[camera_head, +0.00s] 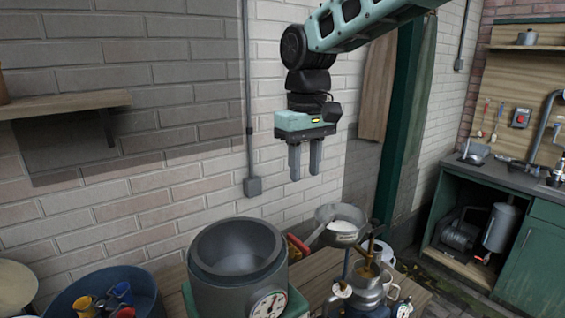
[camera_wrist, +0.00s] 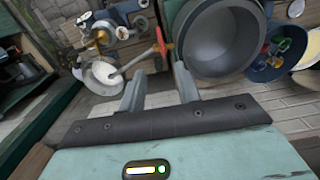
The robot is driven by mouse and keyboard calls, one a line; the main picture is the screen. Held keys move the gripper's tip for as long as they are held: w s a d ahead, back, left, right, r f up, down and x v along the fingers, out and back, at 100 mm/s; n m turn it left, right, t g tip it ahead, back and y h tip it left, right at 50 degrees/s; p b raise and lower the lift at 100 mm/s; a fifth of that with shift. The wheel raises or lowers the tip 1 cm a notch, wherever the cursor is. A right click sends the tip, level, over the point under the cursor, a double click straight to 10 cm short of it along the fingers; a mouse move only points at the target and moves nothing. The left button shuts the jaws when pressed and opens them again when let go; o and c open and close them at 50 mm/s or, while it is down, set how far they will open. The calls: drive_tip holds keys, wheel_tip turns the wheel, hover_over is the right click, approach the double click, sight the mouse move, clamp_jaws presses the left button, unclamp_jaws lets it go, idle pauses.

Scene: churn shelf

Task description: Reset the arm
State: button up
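My gripper (camera_head: 305,162) hangs from my raised arm, fingers pointing down, in front of the brick wall. Its two fingers are apart with nothing between them. In the wrist view my gripper (camera_wrist: 160,90) also shows open and empty, above the table. Below it stand a large grey pot (camera_head: 238,256) with a dial on its front and a metal bowl (camera_head: 341,222) on a stand. The pot (camera_wrist: 218,42) and the bowl (camera_wrist: 103,76) also show in the wrist view. My gripper touches neither.
A wooden shelf (camera_head: 65,104) is on the wall at left. A blue tub (camera_head: 70,300) with coloured cups stands at lower left. A green post (camera_head: 402,120) rises right of my arm. A counter (camera_head: 510,180) with a sink is at far right. The air around my gripper is clear.

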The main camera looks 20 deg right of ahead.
drive_tip(key=s+a+f+n, duration=0.1)
drive_tip(key=s+a+f, duration=0.1)
drive_tip(key=s+f, duration=0.3)
drive_tip(key=s+a+f+n+b, duration=0.1)
drive_tip(key=s+f, duration=0.4)
drive_tip(key=s, duration=0.7)
drive_tip(key=s+a+f+n+b, duration=0.1)
drive_tip(key=s+a+f+n, duration=0.1)
drive_tip(key=s+f, duration=0.3)
drive_tip(key=s+a, duration=0.1)
drive_tip(key=s, duration=0.3)
drive_tip(key=shift+s+a+f+y, duration=0.15)
drive_tip(key=shift+s+f+y, duration=0.05)
drive_tip(key=shift+f+y, duration=0.1)
drive_tip(key=shift+r, duration=0.1)
